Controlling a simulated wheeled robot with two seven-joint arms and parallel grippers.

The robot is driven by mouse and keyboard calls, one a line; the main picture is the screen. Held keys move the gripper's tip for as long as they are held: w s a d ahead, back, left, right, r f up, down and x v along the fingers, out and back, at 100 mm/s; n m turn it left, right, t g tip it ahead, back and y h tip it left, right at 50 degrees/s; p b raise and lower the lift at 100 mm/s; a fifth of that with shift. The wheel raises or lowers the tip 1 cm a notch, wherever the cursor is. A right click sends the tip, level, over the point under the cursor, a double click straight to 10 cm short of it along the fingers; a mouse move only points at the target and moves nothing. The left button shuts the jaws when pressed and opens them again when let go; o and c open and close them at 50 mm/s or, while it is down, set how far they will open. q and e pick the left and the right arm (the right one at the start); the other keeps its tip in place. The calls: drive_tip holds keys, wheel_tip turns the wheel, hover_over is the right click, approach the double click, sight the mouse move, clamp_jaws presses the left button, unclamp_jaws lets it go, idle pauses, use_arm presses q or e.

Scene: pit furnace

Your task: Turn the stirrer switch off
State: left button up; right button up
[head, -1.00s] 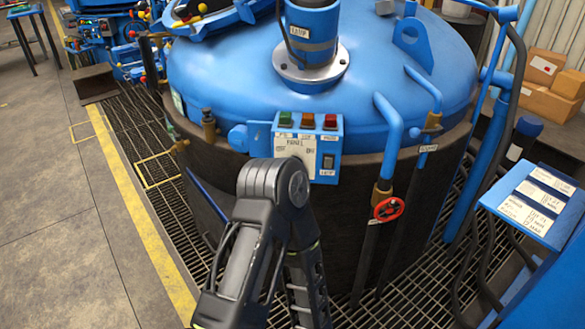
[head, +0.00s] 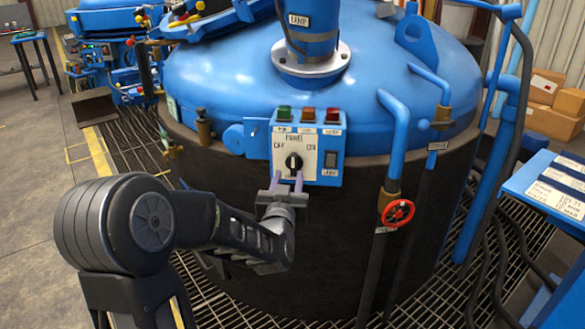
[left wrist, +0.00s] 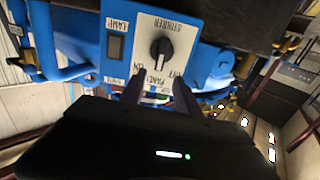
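The stirrer switch is a black rotary knob (head: 293,162) on a white plate (head: 310,143) on the blue control box. OFF is printed at the plate's left and ON at its right in the head view. The knob also shows in the left wrist view (left wrist: 161,48), where the plate appears upside down and reads STIRRER. The knob's grip stands roughly upright; I cannot tell its exact setting. My left gripper (head: 287,180) is just below the knob, its two fingers apart and pointing at it. In the left wrist view the open fingers (left wrist: 159,88) stop short of the knob. My right gripper is not in view.
Green, orange and red lamps (head: 307,114) top the box, and a lamp rocker switch (head: 331,160) sits right of the knob. Blue pipes and a red valve wheel (head: 397,213) stand to the right. The blue furnace lid (head: 220,75) rises behind.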

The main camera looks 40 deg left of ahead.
sight(293, 161)
use_arm(q)
drive_tip(key=shift+x, duration=3.95)
drive_tip(key=shift+f, duration=0.1)
clamp_jaws()
